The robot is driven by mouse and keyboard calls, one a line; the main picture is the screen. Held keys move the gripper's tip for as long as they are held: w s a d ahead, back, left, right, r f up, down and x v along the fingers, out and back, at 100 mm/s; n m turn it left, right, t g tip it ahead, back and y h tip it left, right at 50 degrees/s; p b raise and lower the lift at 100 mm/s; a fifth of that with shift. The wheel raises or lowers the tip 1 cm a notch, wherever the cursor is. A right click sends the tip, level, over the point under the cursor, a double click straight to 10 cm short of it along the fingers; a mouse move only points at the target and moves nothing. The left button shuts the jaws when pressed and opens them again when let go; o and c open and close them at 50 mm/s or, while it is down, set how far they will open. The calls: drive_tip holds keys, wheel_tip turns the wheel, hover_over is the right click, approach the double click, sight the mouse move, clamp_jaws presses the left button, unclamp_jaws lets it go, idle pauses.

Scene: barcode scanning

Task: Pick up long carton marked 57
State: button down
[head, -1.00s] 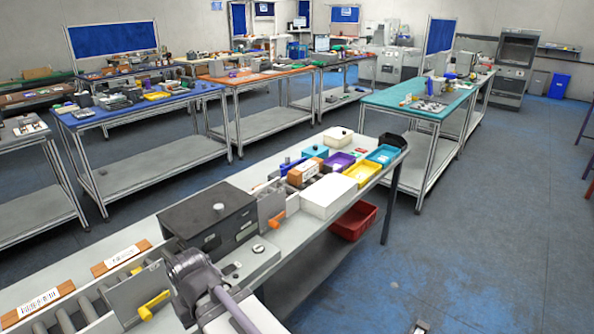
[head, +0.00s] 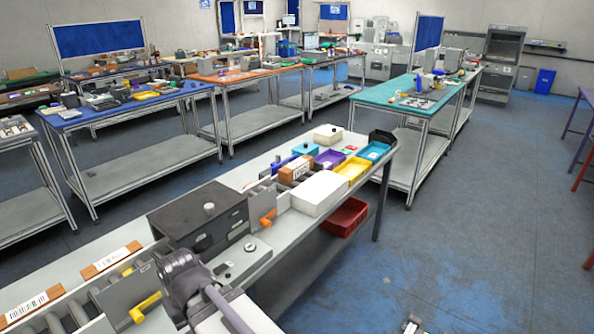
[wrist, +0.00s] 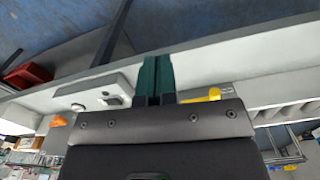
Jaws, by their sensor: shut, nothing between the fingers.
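Two long brown cartons with white barcode labels lie on the roller conveyor at the lower left of the head view: a nearer one (head: 36,306) and a farther one (head: 110,260). A shorter brown carton (head: 294,169) stands among the trays further along the bench. The marks are too small to read, so I cannot tell which is 57. My gripper (wrist: 156,62) shows in the wrist view with its green fingers together and empty, over the bench's edge beside the yellow handle (wrist: 212,95). No carton is between or near the fingertips.
A dark box (head: 202,222) stands on the bench (head: 258,258) past the conveyor, with an orange handle (head: 267,218) beside it. A white box (head: 319,193) and coloured trays (head: 354,167) fill the far end. A red bin (head: 344,217) hangs below. Floor on the right is open.

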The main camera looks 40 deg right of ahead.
drive_tip(key=shift+c, duration=1)
unclamp_jaws()
